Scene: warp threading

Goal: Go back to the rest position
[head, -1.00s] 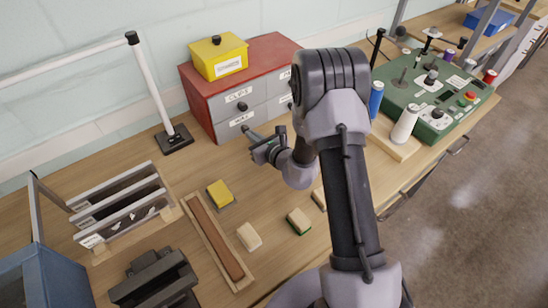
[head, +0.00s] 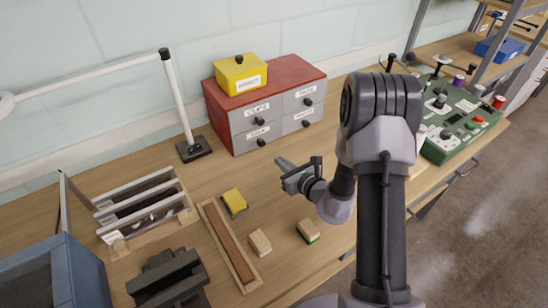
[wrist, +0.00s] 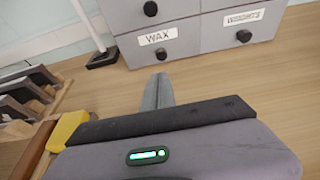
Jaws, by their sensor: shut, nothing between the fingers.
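My gripper (head: 284,164) is shut and empty. It hangs over the table in front of the drawer cabinet, pointing toward it, apart from everything around it. In the wrist view its closed fingers (wrist: 158,92) point at the drawer labelled WAX (wrist: 158,37). The grey drawer cabinet with a red top (head: 312,72) stands against the wall, and its visible drawers look closed. My arm covers part of the table at the right.
A yellow lidded box (head: 240,75) sits on the cabinet. A yellow block (head: 234,200), two pale blocks (head: 260,242) (head: 309,231) and a long wooden tray (head: 203,208) lie on the table. A slotted rack (head: 150,205) and lamp base (head: 194,149) are left; a green control panel (head: 455,135) is right.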

